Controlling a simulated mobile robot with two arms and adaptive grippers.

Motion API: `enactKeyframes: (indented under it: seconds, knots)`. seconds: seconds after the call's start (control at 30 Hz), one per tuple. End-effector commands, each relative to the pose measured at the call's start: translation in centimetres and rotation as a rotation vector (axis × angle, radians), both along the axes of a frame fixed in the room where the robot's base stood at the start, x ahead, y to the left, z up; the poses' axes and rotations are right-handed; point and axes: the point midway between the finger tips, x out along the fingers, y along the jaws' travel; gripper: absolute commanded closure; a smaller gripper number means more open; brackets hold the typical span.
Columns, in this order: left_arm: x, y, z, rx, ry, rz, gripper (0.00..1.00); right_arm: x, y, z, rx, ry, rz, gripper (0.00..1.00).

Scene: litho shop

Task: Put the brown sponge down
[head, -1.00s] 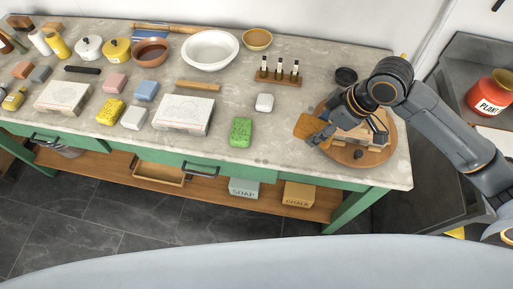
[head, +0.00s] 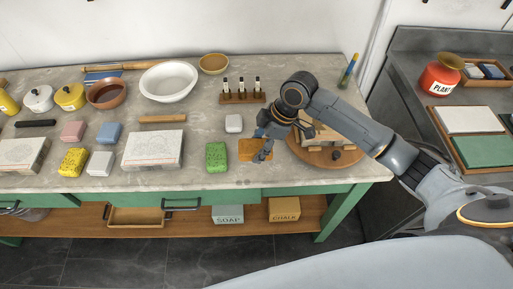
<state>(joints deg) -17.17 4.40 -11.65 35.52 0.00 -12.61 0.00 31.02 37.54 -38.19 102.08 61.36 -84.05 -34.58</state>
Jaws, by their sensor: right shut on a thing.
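The brown sponge (head: 248,151) is a flat orange-brown block on the right half of the stone-topped table, between the green sponge (head: 216,157) and the round wooden board (head: 318,160). My right gripper (head: 262,151) reaches down from the right and is shut on the brown sponge, its fingers covering part of it. The sponge is at or just above the tabletop; I cannot tell whether it touches. My left gripper is out of view.
A white block (head: 234,123) lies just behind the sponge, and a rack of small bottles (head: 242,97) stands farther back. Wooden pieces sit on the round board under my arm. A printed stone slab (head: 153,150) lies left of the green sponge. The table's front edge is close.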

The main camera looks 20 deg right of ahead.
Motion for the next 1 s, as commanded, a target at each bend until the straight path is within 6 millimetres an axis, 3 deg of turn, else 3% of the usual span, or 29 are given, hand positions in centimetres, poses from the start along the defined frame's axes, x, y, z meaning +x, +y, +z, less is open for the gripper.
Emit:
enactKeyframes:
  seconds: [0.33, 0.57, 0.97, 1.0]
  knots:
    - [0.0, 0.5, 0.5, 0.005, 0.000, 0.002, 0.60, 2.3, 0.0, -2.7, 0.000, 0.000, -0.001, 0.68]
    - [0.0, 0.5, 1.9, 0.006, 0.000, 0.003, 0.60, 2.2, -0.1, -5.4, -0.001, 0.000, -0.001, 0.68]
    - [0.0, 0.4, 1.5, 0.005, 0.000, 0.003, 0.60, 2.2, -0.1, -6.2, -0.002, -0.002, 0.000, 0.68]
    - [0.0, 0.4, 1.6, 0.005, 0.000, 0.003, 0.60, 2.2, -0.1, -6.0, -0.002, -0.002, 0.000, 0.34]
